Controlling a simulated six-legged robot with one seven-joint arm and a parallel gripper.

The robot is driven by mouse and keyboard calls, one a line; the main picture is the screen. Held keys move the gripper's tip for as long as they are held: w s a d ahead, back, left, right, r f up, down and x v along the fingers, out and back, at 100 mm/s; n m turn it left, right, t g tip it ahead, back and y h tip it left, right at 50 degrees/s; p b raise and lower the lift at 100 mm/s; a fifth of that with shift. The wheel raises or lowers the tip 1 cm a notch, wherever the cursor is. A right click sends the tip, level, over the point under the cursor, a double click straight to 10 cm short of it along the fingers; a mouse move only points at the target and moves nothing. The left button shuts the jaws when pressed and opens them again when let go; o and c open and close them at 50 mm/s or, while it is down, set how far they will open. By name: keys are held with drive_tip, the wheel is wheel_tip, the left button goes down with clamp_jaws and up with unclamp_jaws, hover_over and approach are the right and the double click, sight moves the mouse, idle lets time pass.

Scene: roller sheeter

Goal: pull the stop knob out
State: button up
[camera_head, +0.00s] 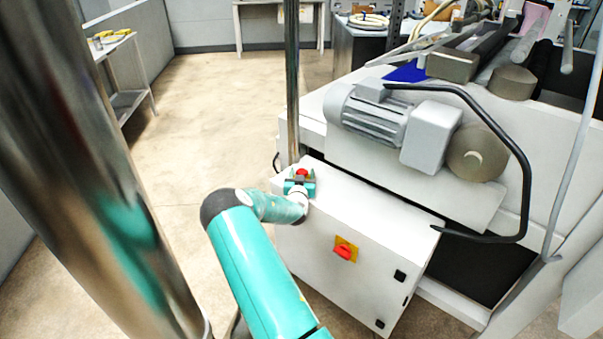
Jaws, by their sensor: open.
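The red stop knob (302,173) shows on top of the white control cabinet (345,215), near its back left corner. My gripper (301,178) is at the knob, with its dark fingers seen on both sides of the red. It is open. The gripper's teal and white body hides the near part of the knob and its base. I cannot tell whether the fingers touch the knob. My teal arm reaches up to it from the bottom of the view.
A red switch on a yellow plate (345,250) is on the cabinet's front. A grey motor (385,118) and a black bent rail (515,150) are on the white machine to the right. A metal post (292,80) stands close behind the knob.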

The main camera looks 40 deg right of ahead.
drive_tip(key=shift+w, duration=0.1)
clamp_jaws()
drive_tip(key=shift+r, duration=0.55)
unclamp_jaws()
drive_tip(key=shift+r, duration=0.15)
drive_tip(key=shift+f, duration=0.2)
